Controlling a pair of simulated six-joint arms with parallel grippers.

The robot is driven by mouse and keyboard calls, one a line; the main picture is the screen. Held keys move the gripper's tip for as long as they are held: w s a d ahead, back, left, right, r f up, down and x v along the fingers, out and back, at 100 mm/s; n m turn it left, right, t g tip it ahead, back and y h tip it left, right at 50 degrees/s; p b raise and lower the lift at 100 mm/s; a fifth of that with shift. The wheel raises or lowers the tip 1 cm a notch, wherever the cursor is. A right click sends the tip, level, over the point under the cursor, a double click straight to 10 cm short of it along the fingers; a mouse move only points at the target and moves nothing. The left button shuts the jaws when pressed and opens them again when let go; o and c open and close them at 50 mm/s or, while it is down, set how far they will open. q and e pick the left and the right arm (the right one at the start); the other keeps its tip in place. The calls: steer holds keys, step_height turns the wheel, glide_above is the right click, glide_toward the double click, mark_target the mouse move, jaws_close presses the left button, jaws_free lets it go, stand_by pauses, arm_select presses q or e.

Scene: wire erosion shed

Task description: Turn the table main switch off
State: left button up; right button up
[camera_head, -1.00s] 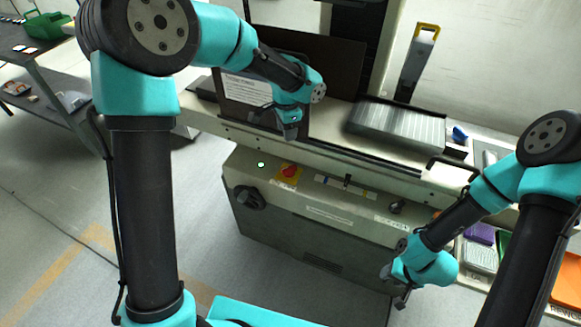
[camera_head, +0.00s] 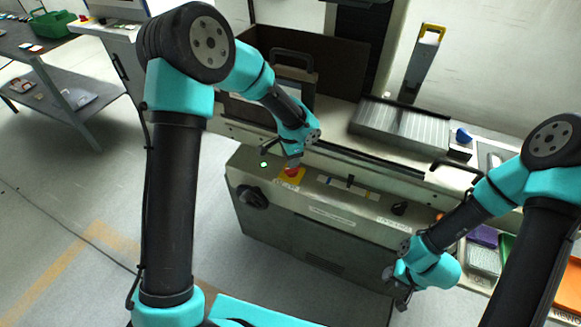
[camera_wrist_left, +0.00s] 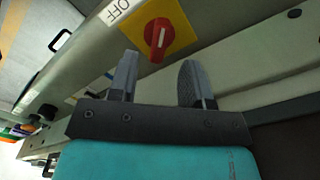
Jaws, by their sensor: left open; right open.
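The main switch is a red rotary knob (camera_wrist_left: 157,36) on a yellow plate (camera_wrist_left: 178,22), seen close in the left wrist view. The word OFF is printed on a white label (camera_wrist_left: 118,8) beside the plate. In the head view the red knob (camera_head: 291,171) sits on top of the grey cabinet, partly covered by my left gripper (camera_head: 278,154). My left gripper is open and empty; in the wrist view its two fingertips (camera_wrist_left: 159,60) point at the knob, with the knob between their lines and just beyond them. My right gripper (camera_head: 397,290) is open and empty, in front of the cabinet's right end.
A green light (camera_head: 264,165) glows left of the switch. A black rotary handle (camera_head: 252,197) is on the cabinet's front left. A ribbed metal tray (camera_head: 400,125) and a dark panel (camera_head: 340,70) stand on the bench behind. The floor in front is clear.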

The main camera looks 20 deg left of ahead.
mark_target(292, 170)
arm_select(q)
steer(key=shift+f, duration=2.65)
steer(key=shift+c, duration=0.3)
jaws_close()
